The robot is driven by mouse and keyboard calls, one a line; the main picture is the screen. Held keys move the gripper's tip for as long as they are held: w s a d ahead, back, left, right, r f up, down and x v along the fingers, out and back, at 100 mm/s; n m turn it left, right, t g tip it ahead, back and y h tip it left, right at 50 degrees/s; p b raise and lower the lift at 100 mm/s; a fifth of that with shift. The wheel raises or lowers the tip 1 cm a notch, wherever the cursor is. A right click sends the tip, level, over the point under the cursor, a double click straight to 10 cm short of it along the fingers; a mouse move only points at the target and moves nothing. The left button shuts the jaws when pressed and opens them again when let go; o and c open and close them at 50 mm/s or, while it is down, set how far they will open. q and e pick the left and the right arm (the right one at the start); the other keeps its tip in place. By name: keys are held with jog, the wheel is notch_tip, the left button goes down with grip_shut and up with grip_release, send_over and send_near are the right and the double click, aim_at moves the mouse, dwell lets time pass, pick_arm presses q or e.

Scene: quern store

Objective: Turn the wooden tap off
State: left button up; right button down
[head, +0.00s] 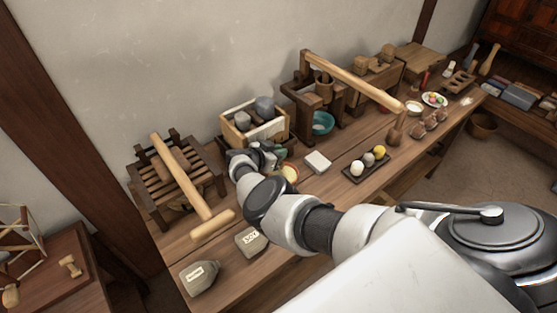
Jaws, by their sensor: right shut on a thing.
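My right gripper (264,154) is at the front of a pale wooden box with grey stones (241,121), at the back of the long workbench. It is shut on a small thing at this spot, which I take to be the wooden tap. The gripper and wrist cover it, so its handle position cannot be made out. A small bowl with pale yellow contents (289,172) stands just right of the gripper, partly behind my arm. My left gripper is not in view.
A slatted wooden rack with a long mallet (182,175) stands left of the gripper. Right are a white block (317,162), a dark tray with balls (364,166), and a wooden frame (303,98) with a teal bowl (322,123). Two grey labelled bags (199,278) lie at the front left.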

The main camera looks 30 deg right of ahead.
jog(key=shift+d+m+g+b, duration=0.1)
jog(key=shift+m+g+b, duration=0.4)
jog(key=shift+b, duration=0.2)
jog(key=shift+r, duration=0.1)
jog(key=c, duration=1.2)
grip_release()
jog(key=shift+o, duration=0.2)
